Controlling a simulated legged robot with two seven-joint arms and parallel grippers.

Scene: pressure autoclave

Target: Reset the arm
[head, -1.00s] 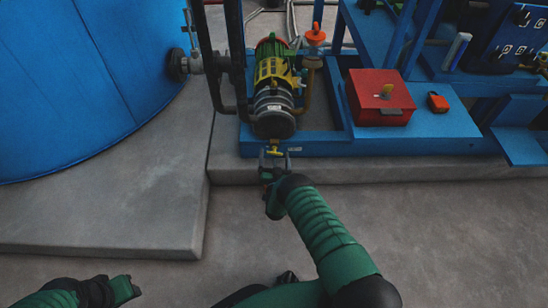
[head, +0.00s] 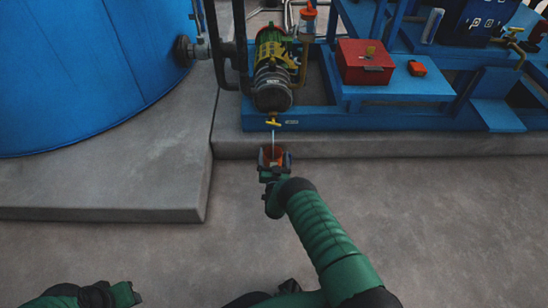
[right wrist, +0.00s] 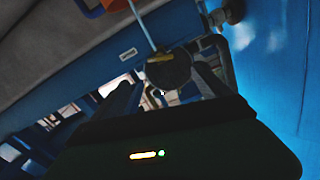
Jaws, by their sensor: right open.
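My right gripper (head: 272,156) is open, in front of the blue skid and just below the yellow valve handle (head: 273,123) at the near end of the pump. An orange piece (head: 272,153) shows between its fingers; I cannot tell what it is. A thin pale line (head: 273,142), like a liquid stream, runs from the handle down to the gripper. In the right wrist view the pale line (right wrist: 143,25) leads to the dark round pump end (right wrist: 170,70). My left gripper (head: 124,294) is at the lower left, its fingers unclear.
A blue tank (head: 90,80) stands at the left on a concrete slab (head: 110,190). The blue skid (head: 360,117) carries a green and yellow pump (head: 273,72), a red box (head: 364,62) and a small orange-red box (head: 417,68). The floor (head: 420,230) at the right is clear.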

